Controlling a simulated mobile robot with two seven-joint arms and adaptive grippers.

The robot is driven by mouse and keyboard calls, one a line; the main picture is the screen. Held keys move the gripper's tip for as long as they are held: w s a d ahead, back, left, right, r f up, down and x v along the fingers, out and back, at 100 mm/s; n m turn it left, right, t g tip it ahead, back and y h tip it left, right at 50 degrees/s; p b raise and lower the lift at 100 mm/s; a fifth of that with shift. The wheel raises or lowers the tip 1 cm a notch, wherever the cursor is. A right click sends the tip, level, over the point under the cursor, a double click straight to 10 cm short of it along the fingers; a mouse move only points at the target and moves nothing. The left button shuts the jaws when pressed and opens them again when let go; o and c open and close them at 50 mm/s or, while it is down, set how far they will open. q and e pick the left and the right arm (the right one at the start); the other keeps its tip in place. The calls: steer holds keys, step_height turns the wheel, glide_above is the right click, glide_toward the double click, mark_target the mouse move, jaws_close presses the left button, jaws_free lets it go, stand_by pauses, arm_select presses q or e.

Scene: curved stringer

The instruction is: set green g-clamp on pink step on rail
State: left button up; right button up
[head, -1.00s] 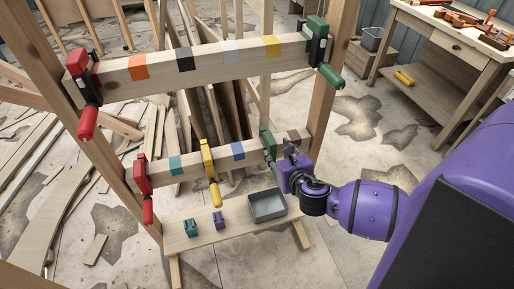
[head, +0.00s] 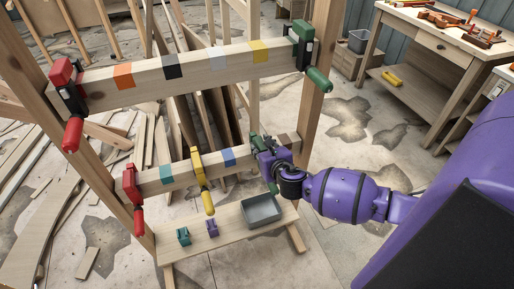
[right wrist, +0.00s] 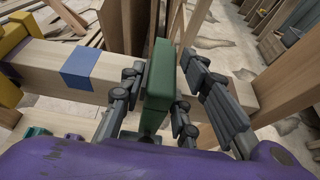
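The green g-clamp (head: 255,143) sits on the lower rail (head: 182,175), near its right end. Its green handle (head: 273,187) hangs below. My right gripper (head: 271,163) is at this clamp. In the right wrist view, the green clamp body (right wrist: 158,88) stands between the two fingers (right wrist: 160,85), which look open, with a narrow gap on the right side. A second green clamp (head: 309,48) is on the upper rail (head: 190,78) at its right end. No pink step shows; part of the lower rail is hidden by the clamp and gripper. My left gripper is not in view.
The lower rail also bears a red clamp (head: 131,185), a yellow clamp (head: 199,168) and teal, blue and brown marks. A red clamp (head: 65,88) is on the upper rail. Below, a plank bench (head: 230,238) carries a grey bin (head: 261,211) and small teal and purple pieces.

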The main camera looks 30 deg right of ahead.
jaws_close()
steer(key=shift+r, duration=0.15)
